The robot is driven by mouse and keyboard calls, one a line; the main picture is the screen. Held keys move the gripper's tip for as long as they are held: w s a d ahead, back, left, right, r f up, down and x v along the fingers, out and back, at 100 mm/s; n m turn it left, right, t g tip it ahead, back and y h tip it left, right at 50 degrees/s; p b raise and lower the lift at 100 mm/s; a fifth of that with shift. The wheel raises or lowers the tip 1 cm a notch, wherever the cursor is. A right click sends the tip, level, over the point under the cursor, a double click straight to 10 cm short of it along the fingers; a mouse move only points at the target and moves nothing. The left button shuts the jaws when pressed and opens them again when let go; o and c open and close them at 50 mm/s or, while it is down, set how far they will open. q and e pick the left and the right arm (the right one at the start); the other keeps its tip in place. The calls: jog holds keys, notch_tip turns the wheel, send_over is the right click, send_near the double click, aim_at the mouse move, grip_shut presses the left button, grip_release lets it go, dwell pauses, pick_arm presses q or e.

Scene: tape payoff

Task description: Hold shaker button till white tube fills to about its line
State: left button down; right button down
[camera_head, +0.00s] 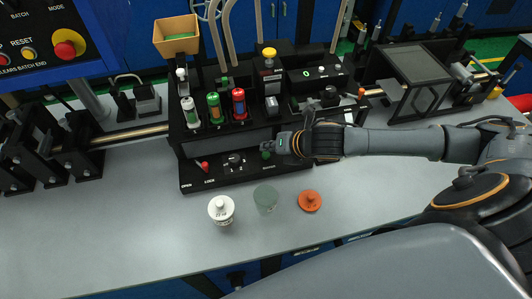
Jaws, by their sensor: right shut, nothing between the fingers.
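A black machine stands in the middle of the bench, with a white tube (190,112) at the left of its row of tubes. The white tube has a pale cap and stands upright; its fill level and line are too small to read. A green button (265,155) is on the machine's low front panel. My right gripper (270,147) is shut and empty, with its tips just above and beside this button; I cannot tell if they touch it. My left gripper is not in view.
A green tube (214,108) and a red tube (238,104) stand beside the white one. The front panel has a red lever (204,166) and a black knob (234,160). A white jar (221,210), a grey-green lid (266,198) and an orange lid (310,200) lie in front.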

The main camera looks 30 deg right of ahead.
aim_at(269, 156)
jog(key=shift+f, duration=0.15)
jog(key=shift+f, duration=0.25)
jog(key=shift+f, duration=0.5)
dwell(0.5)
jog(key=shift+r, duration=0.1)
dwell(1.8)
jog(key=shift+r+p, duration=0.85)
jog(key=shift+p, duration=0.3)
notch_tip(269, 156, up, 5)
jog(key=p, duration=0.5)
jog(key=shift+p, duration=0.35)
